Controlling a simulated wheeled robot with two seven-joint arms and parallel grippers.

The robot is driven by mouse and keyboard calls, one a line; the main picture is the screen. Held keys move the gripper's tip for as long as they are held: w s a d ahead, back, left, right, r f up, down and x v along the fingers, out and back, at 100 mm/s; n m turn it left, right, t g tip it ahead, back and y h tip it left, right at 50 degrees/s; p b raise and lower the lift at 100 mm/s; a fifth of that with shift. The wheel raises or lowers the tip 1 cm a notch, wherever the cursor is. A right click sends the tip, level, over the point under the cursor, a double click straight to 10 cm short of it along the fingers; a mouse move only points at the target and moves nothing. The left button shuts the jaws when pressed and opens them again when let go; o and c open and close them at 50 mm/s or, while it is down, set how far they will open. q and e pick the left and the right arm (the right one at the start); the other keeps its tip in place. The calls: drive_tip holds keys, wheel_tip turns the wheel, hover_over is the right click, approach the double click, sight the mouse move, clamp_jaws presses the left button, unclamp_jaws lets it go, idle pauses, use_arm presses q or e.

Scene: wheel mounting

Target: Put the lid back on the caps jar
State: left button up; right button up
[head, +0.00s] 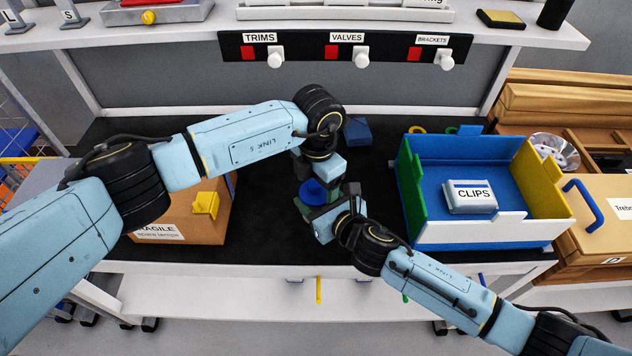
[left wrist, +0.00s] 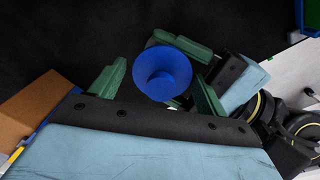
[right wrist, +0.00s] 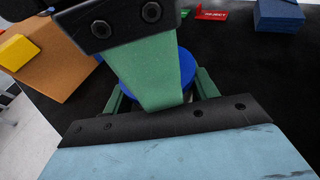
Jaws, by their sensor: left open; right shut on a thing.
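The round blue lid (head: 313,188) with its central knob shows low over the black mat, between my two grippers. In the left wrist view the lid (left wrist: 161,73) lies between the spread green fingers of my left gripper (left wrist: 157,70), which is open above it. My right gripper (head: 324,213) reaches in from the front right, its fingers shut around the caps jar beneath the lid. In the right wrist view a green left finger covers most of the lid (right wrist: 187,67). The jar is almost wholly hidden, so I cannot tell whether the lid sits flush.
A cardboard box (head: 180,218) with a yellow block stands to the left. A blue, green and yellow bin (head: 480,232) holding a CLIPS packet (head: 470,197) stands right. A small blue block (head: 358,131) lies behind the grippers. The black mat (head: 255,150) is otherwise mostly clear.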

use_arm(q)
drive_tip(key=r, duration=0.6)
drive_tip(key=shift+s+d+r, duration=0.15)
drive_tip(key=shift+d+r, duration=0.15)
drive_tip(key=shift+r, duration=0.05)
use_arm(e)
drive_tip(key=shift+w+r, duration=0.15)
drive_tip(key=shift+w, duration=0.05)
use_arm(q)
drive_tip(key=shift+a+r, duration=0.25)
drive_tip(key=shift+r, duration=0.4)
use_arm(e)
drive_tip(key=o, duration=1.5)
drive_tip(key=shift+s, duration=0.1)
drive_tip(key=shift+c, duration=0.2)
use_arm(q)
wheel_tip(320, 180, up, 2)
drive_tip(key=shift+r+p, duration=0.1)
drive_tip(key=shift+p, duration=0.95)
use_arm(e)
drive_tip(key=v, duration=1.3)
drive_tip(key=shift+s, duration=0.15)
drive_tip(key=shift+d, duration=0.1)
